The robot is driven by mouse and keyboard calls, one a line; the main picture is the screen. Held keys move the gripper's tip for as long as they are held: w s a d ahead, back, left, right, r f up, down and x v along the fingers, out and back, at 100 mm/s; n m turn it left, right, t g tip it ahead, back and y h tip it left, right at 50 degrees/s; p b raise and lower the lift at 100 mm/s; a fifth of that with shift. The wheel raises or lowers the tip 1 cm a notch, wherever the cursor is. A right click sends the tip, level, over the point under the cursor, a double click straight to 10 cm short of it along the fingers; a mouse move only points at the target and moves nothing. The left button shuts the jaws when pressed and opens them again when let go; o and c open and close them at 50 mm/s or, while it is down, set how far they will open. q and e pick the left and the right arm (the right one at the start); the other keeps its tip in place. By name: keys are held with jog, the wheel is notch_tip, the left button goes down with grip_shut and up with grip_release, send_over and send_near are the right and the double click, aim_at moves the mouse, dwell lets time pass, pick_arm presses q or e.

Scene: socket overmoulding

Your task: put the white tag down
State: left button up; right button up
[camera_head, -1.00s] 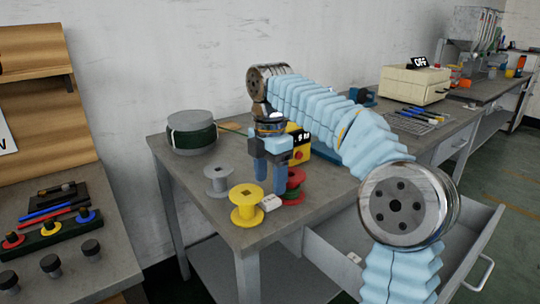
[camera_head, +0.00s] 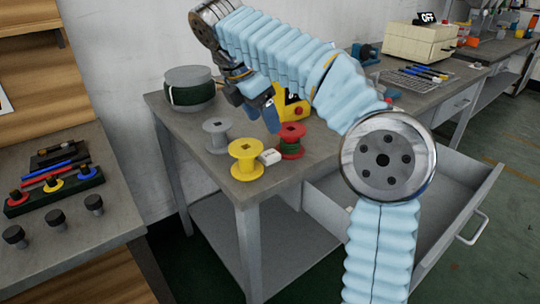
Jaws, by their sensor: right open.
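The white tag (camera_head: 269,157) lies on the corner of the grey workbench (camera_head: 215,185), between the yellow spool (camera_head: 246,160) and the red spool (camera_head: 291,141). It looks close to both; whether it touches either I cannot tell. My right gripper (camera_head: 262,113) is open and empty, tilted, above and behind the tag and apart from it. Its blue fingers are partly overlapped in view, and my arm covers part of the bench behind. My left gripper is not in view.
A grey spool (camera_head: 217,136) and a large dark green reel (camera_head: 189,90) stand behind left. A yellow device (camera_head: 291,105) is behind my gripper. An open drawer (camera_head: 455,205) juts out at right. A separate bench (camera_head: 75,215) with plugs is at left.

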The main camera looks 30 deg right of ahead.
aim_at(276, 151)
jog(key=x, duration=0.4)
jog(key=shift+f+b, duration=0.15)
jog(key=shift+b, duration=0.25)
jog(key=b+x, duration=0.1)
jog(key=x, duration=0.4)
jog(key=shift+s+f, duration=0.15)
jog(key=shift+f, duration=0.1)
jog(key=shift+a, duration=0.1)
jog(key=c, duration=1.2)
jog(key=shift+r, duration=0.15)
